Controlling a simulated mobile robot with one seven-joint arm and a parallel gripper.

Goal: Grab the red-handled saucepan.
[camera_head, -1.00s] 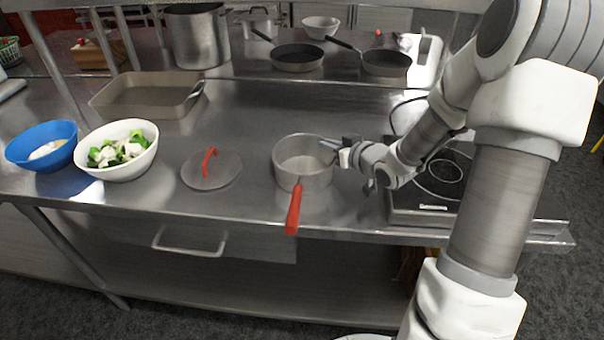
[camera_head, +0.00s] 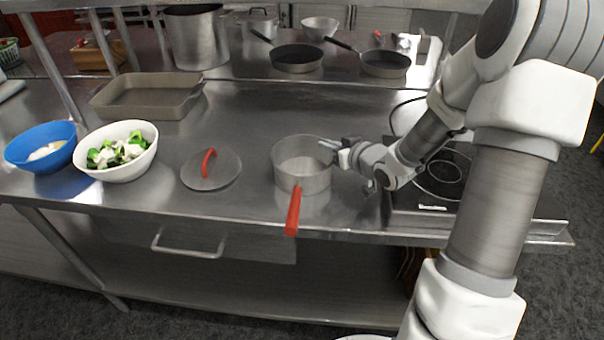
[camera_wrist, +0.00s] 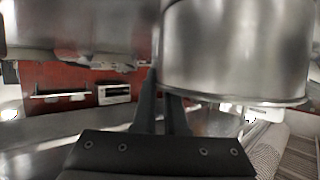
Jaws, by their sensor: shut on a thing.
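The saucepan (camera_head: 289,182) is a grey metal pot on the steel counter, with its red handle (camera_head: 293,211) pointing toward the counter's front edge. My gripper (camera_head: 328,145) reaches in from the right and is shut on the pan's right rim, away from the handle. In the wrist view the saucepan's shiny wall (camera_wrist: 235,50) fills the upper right, with the gripper fingers (camera_wrist: 163,98) against its left side. The fingertips are partly hidden by the wall. The pan looks upright; I cannot tell whether its base touches the counter.
A lid with a red handle (camera_head: 210,172) lies left of the pan. A white bowl of vegetables (camera_head: 118,172) and a blue bowl (camera_head: 40,160) stand farther left. A cooktop (camera_head: 425,215) is at right, and a baking tray (camera_head: 125,108) and frying pans (camera_head: 296,66) are behind.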

